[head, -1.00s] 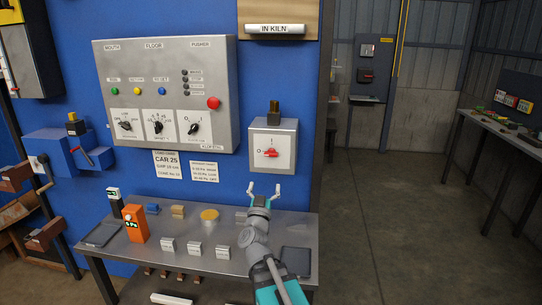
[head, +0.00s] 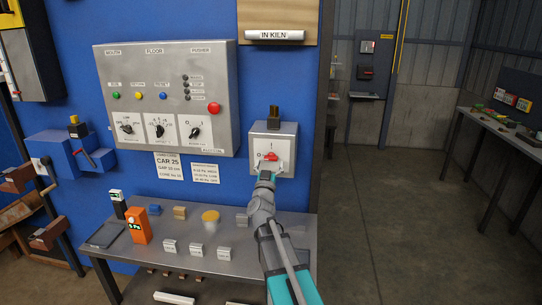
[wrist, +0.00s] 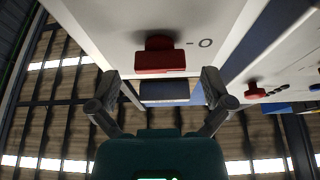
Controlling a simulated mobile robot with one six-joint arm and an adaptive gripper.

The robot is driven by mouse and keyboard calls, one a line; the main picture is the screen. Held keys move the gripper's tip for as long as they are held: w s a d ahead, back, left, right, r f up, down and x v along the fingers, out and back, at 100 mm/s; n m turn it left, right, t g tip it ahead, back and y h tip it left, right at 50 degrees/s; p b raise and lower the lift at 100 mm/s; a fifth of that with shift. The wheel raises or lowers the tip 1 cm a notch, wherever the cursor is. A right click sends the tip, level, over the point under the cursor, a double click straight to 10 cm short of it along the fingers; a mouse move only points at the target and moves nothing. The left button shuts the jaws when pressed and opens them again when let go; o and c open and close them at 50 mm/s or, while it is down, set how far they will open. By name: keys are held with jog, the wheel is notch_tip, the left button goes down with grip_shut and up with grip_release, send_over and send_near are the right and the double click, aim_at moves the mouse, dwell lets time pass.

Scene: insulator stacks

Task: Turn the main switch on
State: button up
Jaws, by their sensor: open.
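A grey switch box (head: 287,168) with a white plate is mounted on the blue wall above the bench's right part. Its red rotary handle (head: 270,156) sits on the plate, with an O mark at its left and a line mark above. In the wrist view the red handle (wrist: 160,62) is centred ahead, with the O to its right. My gripper (head: 268,172) is at the lower front of the box, just below the handle. In the wrist view my gripper (wrist: 160,80) has its fingers spread either side of the handle, apart from it. Contact cannot be told.
A control panel (head: 215,75) with knobs and coloured buttons is at the left of the box. Below is a metal bench (head: 190,258) with an orange meter (head: 138,226), small blocks and cards. Open floor (head: 400,230) lies at the right.

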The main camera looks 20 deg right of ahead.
jog(key=shift+x, duration=1.15)
jog(key=c, duration=1.1)
